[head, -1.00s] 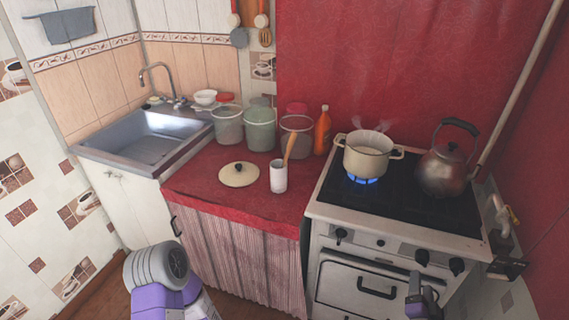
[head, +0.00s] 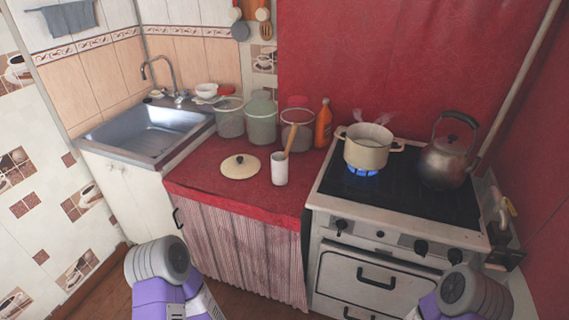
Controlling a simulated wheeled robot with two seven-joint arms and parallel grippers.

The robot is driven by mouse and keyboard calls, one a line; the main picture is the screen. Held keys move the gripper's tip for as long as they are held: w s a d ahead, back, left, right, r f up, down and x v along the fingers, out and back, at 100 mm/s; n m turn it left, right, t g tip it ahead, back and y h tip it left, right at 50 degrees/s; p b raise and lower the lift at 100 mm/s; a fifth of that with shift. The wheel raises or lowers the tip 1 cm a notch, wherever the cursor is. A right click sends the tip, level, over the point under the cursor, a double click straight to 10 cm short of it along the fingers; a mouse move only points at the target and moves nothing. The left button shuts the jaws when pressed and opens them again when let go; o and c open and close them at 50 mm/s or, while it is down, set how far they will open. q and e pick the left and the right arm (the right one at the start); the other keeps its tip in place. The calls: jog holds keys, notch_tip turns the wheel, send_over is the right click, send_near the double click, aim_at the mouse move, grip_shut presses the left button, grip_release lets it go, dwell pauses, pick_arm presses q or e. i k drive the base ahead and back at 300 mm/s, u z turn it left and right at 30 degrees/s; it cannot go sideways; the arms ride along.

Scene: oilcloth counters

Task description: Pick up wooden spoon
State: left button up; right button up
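The wooden spoon (head: 288,140) stands tilted in a white cup (head: 279,170) on the red oilcloth counter. Only its upper part shows; the lower end is hidden inside the cup. My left arm shows at the bottom left, in front of the counter and well below the cup. My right arm shows at the bottom right, in front of the stove. Neither arm's fingers can be seen, and both arms are clear of the spoon and the cup.
A pot lid (head: 240,167) lies left of the cup. Jars (head: 261,124) and an orange bottle (head: 323,126) stand behind it. On the stove (head: 408,200), a steaming pot (head: 367,151) sits over a blue flame, beside a kettle (head: 447,162). A sink (head: 150,135) is at left.

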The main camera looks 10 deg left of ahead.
aim_at(293, 134)
jog(key=z, duration=0.1)
jog(key=k, duration=0.4)
jog(key=u, duration=1.4)
jog(key=i, duration=2.05)
jog(key=z, duration=1.2)
jog(key=i, duration=0.2)
jog(key=z, duration=0.1)
